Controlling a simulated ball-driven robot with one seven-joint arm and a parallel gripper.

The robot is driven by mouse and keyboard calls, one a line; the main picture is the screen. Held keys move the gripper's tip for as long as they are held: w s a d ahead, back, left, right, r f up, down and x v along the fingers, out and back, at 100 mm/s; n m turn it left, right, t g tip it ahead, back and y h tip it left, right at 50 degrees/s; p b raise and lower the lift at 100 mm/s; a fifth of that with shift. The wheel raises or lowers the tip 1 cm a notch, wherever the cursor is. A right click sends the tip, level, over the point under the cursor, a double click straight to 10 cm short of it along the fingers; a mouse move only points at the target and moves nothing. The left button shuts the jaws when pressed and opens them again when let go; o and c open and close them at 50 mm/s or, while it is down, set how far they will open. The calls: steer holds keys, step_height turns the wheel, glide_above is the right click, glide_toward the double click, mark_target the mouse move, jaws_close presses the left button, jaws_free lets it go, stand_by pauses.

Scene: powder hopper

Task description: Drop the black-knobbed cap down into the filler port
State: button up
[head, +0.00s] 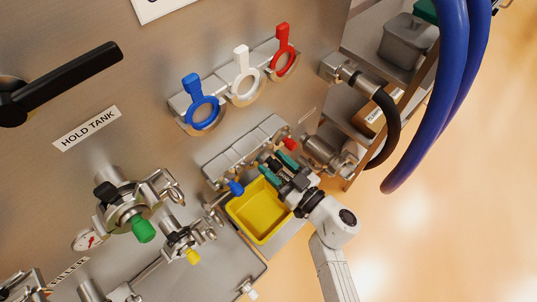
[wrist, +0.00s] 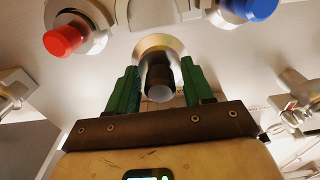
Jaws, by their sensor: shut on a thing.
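My gripper (head: 278,165) has green fingers, and they are closed around a cap with a black knob (wrist: 159,78) in the wrist view. The knob points back toward my palm, and a round metal flange (wrist: 160,42) shows behind it. I cannot tell whether this metal belongs to the cap, the filler port or both. The gripper is at the middle of a metal block (head: 232,157) on the tank wall, between a red-knobbed cap (head: 290,143) and a blue-knobbed cap (head: 236,187). My gripper hides the middle port in the head view.
A yellow tray (head: 243,218) sits just below my gripper. Blue, white and red ring handles (head: 243,75) are above. A black hose fitting (head: 372,90) and thick blue hoses (head: 437,120) are at right. Valves with green and yellow knobs (head: 143,229) stand at lower left.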

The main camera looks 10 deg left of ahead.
mark_target(280, 170)
steer(key=shift+p+v, duration=1.15)
steer(key=shift+v, duration=1.5)
steer(key=shift+r, duration=0.15)
